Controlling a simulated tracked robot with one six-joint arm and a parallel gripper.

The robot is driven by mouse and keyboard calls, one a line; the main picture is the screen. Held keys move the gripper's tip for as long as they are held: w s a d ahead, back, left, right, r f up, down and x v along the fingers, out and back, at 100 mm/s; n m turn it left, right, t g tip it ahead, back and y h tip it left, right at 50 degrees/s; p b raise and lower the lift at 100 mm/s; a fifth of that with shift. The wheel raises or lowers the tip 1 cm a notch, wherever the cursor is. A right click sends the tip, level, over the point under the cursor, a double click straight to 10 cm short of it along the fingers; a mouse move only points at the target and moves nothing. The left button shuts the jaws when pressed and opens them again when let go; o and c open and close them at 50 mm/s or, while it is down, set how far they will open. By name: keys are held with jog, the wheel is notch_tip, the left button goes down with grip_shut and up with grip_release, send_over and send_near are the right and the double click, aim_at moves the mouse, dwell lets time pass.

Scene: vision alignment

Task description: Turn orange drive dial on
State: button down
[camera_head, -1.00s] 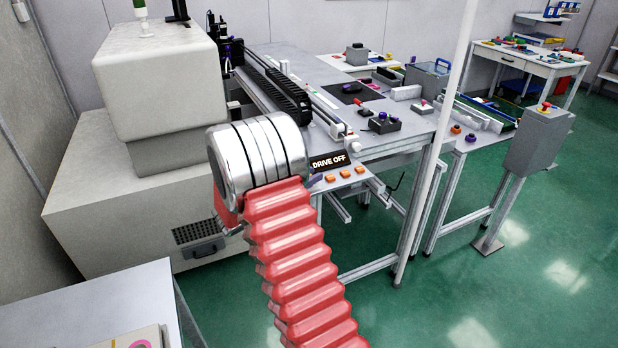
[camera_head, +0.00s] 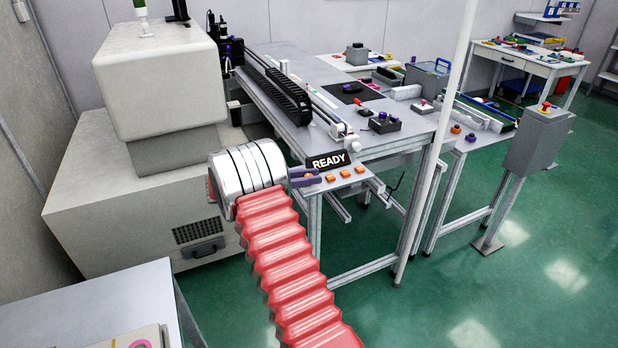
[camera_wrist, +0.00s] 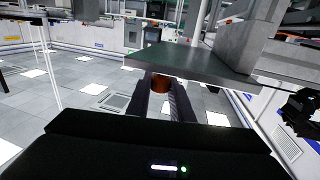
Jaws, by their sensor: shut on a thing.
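The orange drive dial (camera_wrist: 160,84) shows in the wrist view as a round orange-brown knob under the panel edge. My gripper (camera_wrist: 162,94) is shut on it, with one dark finger on each side. In the head view my gripper (camera_head: 308,179) reaches the left end of the orange control row, just below the sign. The dial is mostly hidden there by the fingers. The black sign (camera_head: 327,161) above reads READY.
Several orange controls (camera_head: 345,173) sit in a row to the right of my gripper. The grey workbench (camera_head: 375,145) rises behind them. A white pole (camera_head: 436,150) stands to the right. Green floor (camera_head: 380,315) is open in front.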

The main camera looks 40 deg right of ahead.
jog(key=shift+r, duration=0.1)
jog(key=c, duration=1.6)
grip_release()
jog(key=shift+o, duration=0.2)
jog(key=shift+w+a, duration=0.1)
jog(key=shift+a, duration=0.05)
jog(key=v, duration=1.3)
jog(key=shift+a, duration=0.25)
jog(key=shift+w, duration=0.1)
